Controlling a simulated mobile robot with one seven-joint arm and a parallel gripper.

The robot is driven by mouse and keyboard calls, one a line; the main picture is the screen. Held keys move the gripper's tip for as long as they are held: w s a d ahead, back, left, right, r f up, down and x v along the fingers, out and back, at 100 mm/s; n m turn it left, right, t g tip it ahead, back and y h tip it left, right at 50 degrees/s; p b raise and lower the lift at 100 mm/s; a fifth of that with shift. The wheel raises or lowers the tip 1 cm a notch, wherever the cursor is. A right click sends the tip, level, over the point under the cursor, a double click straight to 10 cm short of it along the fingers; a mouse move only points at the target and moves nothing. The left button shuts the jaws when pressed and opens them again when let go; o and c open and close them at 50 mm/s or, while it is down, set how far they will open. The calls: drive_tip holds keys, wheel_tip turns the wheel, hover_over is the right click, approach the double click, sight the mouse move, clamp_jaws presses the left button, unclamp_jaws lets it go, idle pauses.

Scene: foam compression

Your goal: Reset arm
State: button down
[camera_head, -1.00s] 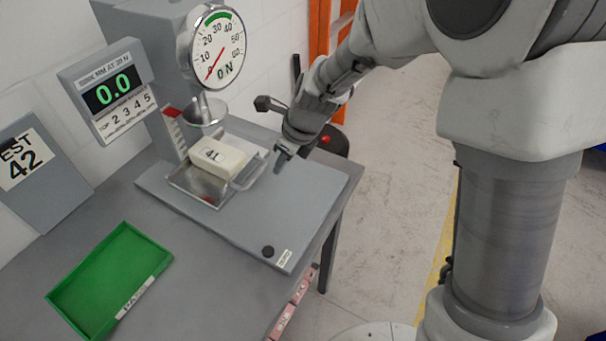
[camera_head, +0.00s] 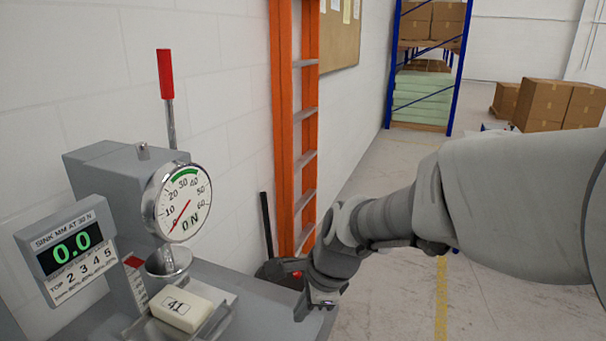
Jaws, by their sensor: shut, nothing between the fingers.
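My gripper (camera_head: 316,304) hangs at the right side of the bench, pointing down, shut and empty. It is to the right of the foam block and apart from it. The cream foam block (camera_head: 182,307), labelled 41, lies on a tray (camera_head: 224,318) under the press's round foot (camera_head: 168,263). The press has a dial gauge (camera_head: 184,204) in N with its red needle near the low end. Its display (camera_head: 72,249) reads 0.0. A lever with a red grip (camera_head: 165,75) stands upright behind the gauge.
An orange ladder (camera_head: 283,130) leans at the wall behind my gripper. A dark long-handled object (camera_head: 267,225) stands next to it. Blue shelving (camera_head: 453,80) and cardboard boxes (camera_head: 545,105) stand far back. The floor right of the bench is clear.

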drive_tip(key=s+d+r+n+t+h, duration=0.2)
drive_tip(key=s+d+r+n+h, duration=0.1)
drive_tip(key=s+d+r+n, duration=0.7)
drive_tip(key=s+d+n, duration=0.3)
drive_tip(key=d+n, duration=0.1)
drive_tip(key=n, duration=0.2)
drive_tip(key=shift+s+d+t, duration=0.2)
drive_tip(key=shift+s+t, duration=0.05)
drive_tip(key=shift+t, duration=0.15)
